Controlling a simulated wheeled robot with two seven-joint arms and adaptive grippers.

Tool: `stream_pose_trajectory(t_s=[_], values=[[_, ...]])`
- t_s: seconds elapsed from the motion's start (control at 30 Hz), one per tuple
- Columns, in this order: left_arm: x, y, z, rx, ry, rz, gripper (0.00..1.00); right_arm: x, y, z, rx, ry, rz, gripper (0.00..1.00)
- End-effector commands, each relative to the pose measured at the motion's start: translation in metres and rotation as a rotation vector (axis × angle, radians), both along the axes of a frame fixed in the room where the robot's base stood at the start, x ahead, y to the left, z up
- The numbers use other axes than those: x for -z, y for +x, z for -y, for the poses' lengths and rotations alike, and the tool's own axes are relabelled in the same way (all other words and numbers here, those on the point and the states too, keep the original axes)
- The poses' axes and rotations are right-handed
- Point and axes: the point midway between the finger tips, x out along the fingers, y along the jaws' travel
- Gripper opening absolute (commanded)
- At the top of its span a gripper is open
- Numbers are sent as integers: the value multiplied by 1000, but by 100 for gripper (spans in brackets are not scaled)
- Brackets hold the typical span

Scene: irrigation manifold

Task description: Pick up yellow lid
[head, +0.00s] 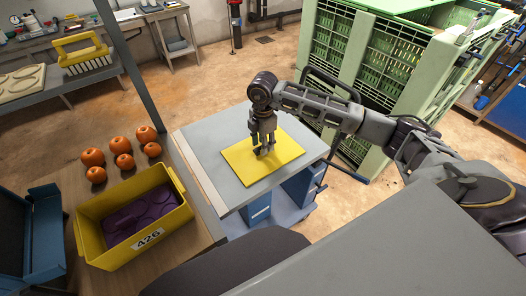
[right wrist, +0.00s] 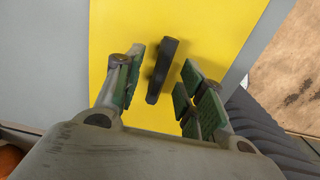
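The yellow lid (head: 252,162) lies flat on the grey top of a small cart. It also fills much of the right wrist view (right wrist: 215,35). A dark upright handle (right wrist: 162,70) stands on the lid. My right gripper (head: 263,150) points down over the middle of the lid. In the right wrist view its two green-padded fingers (right wrist: 160,85) are apart, one on each side of the handle, with gaps on both sides. In the head view the gripper mostly hides the handle. My left gripper is not in view.
The grey cart top (head: 210,138) has bare room around the lid. A yellow bin (head: 95,240) marked 426 holds purple pieces on a wooden table at left, with several orange fruits (head: 122,145) behind it. Large green crates (head: 400,60) stand behind my right arm.

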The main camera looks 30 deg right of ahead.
Motion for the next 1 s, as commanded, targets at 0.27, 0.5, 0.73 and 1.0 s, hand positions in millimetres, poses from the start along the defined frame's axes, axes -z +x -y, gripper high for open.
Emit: stream_pose_trajectory(t_s=[0.27, 0.5, 0.73, 1.0], values=[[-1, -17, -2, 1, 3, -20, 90, 20, 0, 0, 1, 0, -1, 39], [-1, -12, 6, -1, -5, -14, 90, 20, 0, 0, 0, 0, 0, 39], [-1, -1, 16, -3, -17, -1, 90, 20, 0, 0, 0, 0, 1, 37], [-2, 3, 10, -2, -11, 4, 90, 20, 0, 0, 0, 0, 1, 2]])
